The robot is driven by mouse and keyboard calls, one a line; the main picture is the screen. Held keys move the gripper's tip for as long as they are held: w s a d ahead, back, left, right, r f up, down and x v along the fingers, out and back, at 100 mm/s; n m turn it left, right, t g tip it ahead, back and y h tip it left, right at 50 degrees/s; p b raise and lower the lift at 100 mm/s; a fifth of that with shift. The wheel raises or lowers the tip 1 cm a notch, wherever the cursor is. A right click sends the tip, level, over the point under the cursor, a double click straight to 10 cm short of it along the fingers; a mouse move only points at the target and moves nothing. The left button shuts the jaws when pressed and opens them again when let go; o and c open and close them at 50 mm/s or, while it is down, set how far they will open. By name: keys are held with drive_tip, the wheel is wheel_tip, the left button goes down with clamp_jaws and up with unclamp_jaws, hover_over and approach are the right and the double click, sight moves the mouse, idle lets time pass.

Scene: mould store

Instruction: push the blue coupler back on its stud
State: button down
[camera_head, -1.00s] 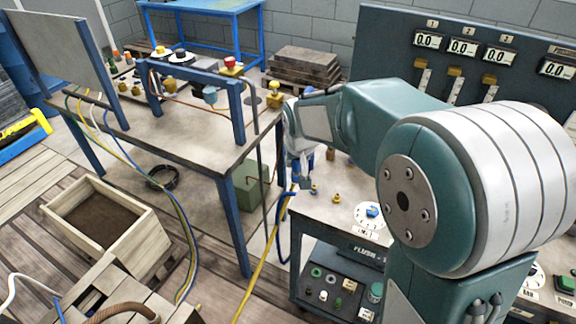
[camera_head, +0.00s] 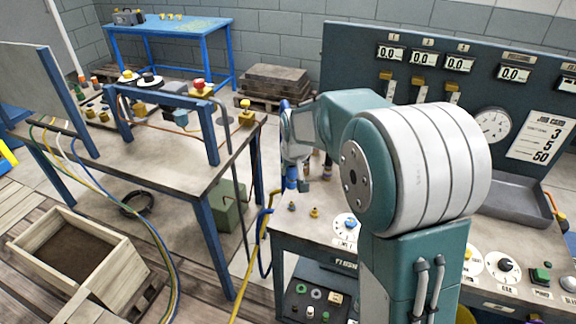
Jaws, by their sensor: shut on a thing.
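My gripper (camera_head: 296,183) points down over the near left corner of the panel bench (camera_head: 325,240). It is shut on the blue coupler (camera_head: 291,178), which shows as a small blue upright piece at its fingertips. Two small studs stand on the bench top just below and nearer: one with a blue base (camera_head: 291,206) and one yellow (camera_head: 314,212). The coupler's lower end appears above and apart from these two. The fingers partly hide the coupler, and I cannot tell whether it touches a stud behind them.
A blue hose (camera_head: 264,232) and a yellow hose (camera_head: 249,275) hang past the bench's left edge. A dial with a blue knob (camera_head: 350,222) is to the right. A blue-legged worktable (camera_head: 205,165) stands at left, with a wooden crate (camera_head: 75,255) on the floor.

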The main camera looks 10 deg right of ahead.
sight(291, 190)
drive_tip(key=shift+f, duration=2.6)
drive_tip(key=shift+f, duration=1.4)
idle(1.5)
drive_tip(key=shift+c, duration=1.6)
unclamp_jaws()
drive_tip(key=shift+s, duration=0.1)
drive_tip(key=v, duration=1.1)
drive_tip(key=shift+r, duration=0.35)
drive_tip(key=shift+s+a, duration=0.1)
drive_tip(key=shift+s, duration=0.05)
